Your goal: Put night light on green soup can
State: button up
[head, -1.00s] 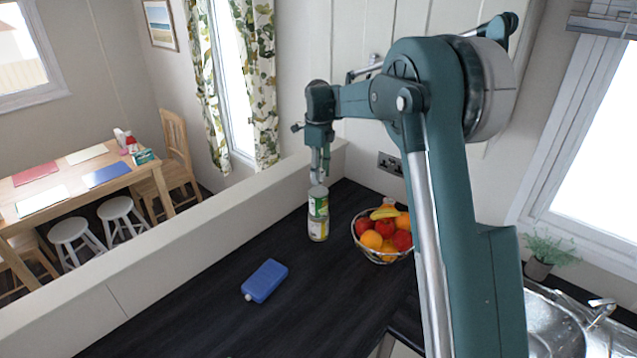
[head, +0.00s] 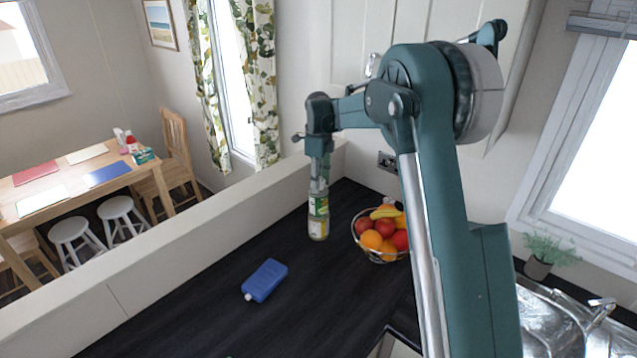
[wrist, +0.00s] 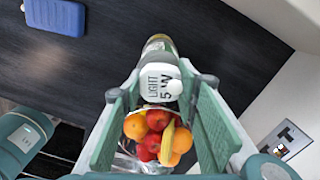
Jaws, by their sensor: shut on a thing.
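The green soup can (head: 318,206) stands upright on top of another can with a white and yellow label (head: 318,230) on the dark worktop. My gripper (head: 319,184) points down right above the green can. In the wrist view the white night light (wrist: 160,83), marked "LIGHT 5W", sits between my fingertips, and my gripper is shut on it. The stacked cans (wrist: 158,45) show behind the night light, mostly hidden by it. The night light is at the top of the green can; I cannot tell whether they touch.
A wire bowl of fruit (head: 382,257) stands close to the right of the cans. A blue flask (head: 265,280) lies on the worktop to the front left. A low pale ledge (head: 220,222) runs along the left. The worktop between is clear.

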jog(key=o, duration=0.9)
jog(key=shift+r, duration=0.1)
notch_tip(320, 180, up, 12)
jog(key=shift+r, duration=0.1)
dwell(0.9)
